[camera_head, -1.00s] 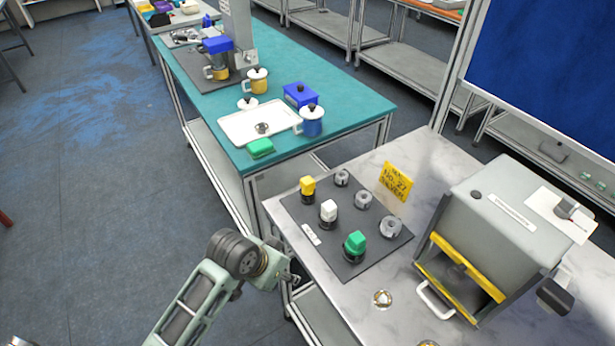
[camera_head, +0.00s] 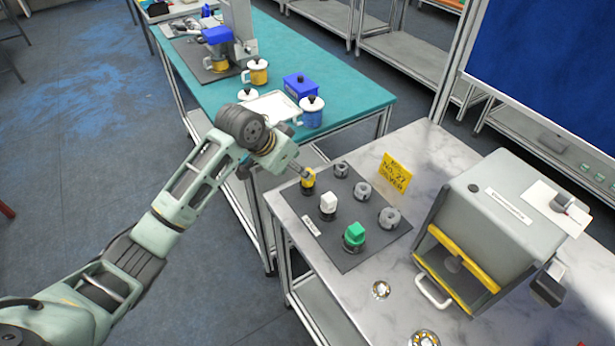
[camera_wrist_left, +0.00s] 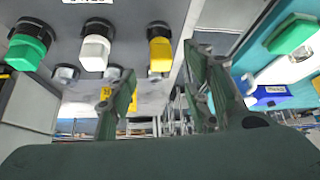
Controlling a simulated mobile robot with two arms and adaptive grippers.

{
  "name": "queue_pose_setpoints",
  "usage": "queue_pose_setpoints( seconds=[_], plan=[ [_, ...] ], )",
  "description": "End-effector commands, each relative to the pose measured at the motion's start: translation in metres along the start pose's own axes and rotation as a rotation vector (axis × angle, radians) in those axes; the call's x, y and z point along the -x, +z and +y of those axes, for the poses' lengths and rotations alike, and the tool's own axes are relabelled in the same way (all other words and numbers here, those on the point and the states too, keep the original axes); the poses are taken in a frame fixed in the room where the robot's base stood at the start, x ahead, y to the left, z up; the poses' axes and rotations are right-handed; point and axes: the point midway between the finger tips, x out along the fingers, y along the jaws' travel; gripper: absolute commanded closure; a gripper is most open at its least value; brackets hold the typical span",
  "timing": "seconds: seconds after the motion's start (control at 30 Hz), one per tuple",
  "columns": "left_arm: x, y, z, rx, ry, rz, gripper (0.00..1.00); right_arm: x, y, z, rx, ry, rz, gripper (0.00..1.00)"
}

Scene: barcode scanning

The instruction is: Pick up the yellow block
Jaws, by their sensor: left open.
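The yellow block (camera_head: 308,182) stands on a dark round holder at the back left of the dark mat (camera_head: 352,262). It also shows in the left wrist view (camera_wrist_left: 159,52), at the upper middle. My left gripper (camera_head: 302,171) is right beside the yellow block in the head view. In the left wrist view its two fingers (camera_wrist_left: 165,78) are spread apart, with the block beyond them and nothing held. I cannot tell whether a finger touches the block. My right gripper is not in view.
A white block (camera_head: 328,203) and a green block (camera_head: 355,234) stand on holders on the same mat, with empty grey holders beside them. A yellow sign (camera_head: 396,174) stands behind. A grey machine (camera_head: 497,225) is at the right. A teal table (camera_head: 354,95) is behind.

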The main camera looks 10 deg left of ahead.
Motion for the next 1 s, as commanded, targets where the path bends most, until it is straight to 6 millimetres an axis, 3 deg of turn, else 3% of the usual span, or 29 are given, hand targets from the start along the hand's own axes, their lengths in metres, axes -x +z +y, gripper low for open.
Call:
queue_pose_setpoints(
  seconds=[0.4, 0.6, 0.9, 1.0],
  plan=[
    [-0.045, 0.001, 0.002, 0.003, 0.003, -0.004, 0.54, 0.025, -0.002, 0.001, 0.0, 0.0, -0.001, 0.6],
    [-0.067, 0.002, 0.001, 0.002, 0.0, -0.001, 0.54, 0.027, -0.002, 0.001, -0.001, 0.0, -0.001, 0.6],
    [-0.071, 0.003, 0.001, -0.001, -0.001, 0.0, 0.54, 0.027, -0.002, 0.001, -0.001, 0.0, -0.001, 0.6],
    [-0.071, 0.003, 0.001, 0.0, -0.001, 0.0, 0.63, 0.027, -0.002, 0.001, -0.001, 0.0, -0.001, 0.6]
  ],
)
